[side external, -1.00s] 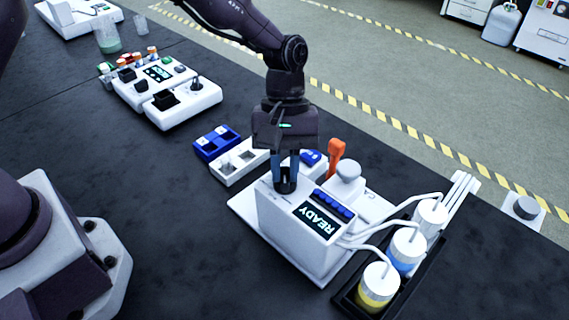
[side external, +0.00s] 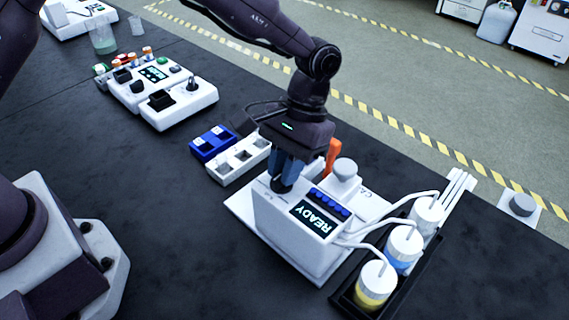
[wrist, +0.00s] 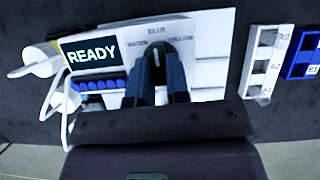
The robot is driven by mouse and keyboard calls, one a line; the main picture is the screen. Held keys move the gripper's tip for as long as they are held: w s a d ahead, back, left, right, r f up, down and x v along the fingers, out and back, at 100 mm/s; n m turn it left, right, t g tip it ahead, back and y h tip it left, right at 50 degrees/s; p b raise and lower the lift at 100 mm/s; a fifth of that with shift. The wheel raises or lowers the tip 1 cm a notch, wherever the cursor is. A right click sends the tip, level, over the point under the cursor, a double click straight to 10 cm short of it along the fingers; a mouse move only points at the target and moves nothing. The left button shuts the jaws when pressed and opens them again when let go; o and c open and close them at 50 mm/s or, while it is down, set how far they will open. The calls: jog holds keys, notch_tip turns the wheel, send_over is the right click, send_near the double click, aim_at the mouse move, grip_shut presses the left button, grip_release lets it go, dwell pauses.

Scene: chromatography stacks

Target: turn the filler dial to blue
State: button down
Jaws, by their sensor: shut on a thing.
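The white filler (side external: 283,232) stands on the dark bench with its screen (side external: 313,218) reading READY. Its black dial (wrist: 156,50) shows in the wrist view, with labels WATER at left, BLUE at the top and YELLOW at right. A pale mark on the dial points up, roughly at BLUE. My gripper (side external: 282,185) is shut on the dial from above, with one blue finger on each side of it in the wrist view. The fingers hide most of the dial in the side view.
Bottles with white tubes (side external: 403,246) stand in a black tray right of the filler. A white slotted rack (side external: 238,160) and a blue block (side external: 212,142) lie at the left.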

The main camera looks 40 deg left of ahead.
jog(key=shift+w+r+m, duration=0.1)
jog(key=shift+m, duration=0.2)
jog(key=c, duration=1.1)
grip_release()
jog(key=v, duration=1.2)
jog(key=shift+r, duration=0.45)
jog(key=shift+w+d, duration=0.1)
jog(key=s+a+r+t, duration=0.4)
jog(key=s+a+t, duration=0.1)
jog(key=s+a, duration=0.4)
jog(key=s+a+r+t, duration=0.4)
jog(key=s+a, duration=0.6)
jog(key=s, duration=0.3)
jog(key=shift+s+a+r+t, duration=0.2)
jog(key=shift+s+a+t, duration=0.1)
jog(key=shift+t, duration=0.3)
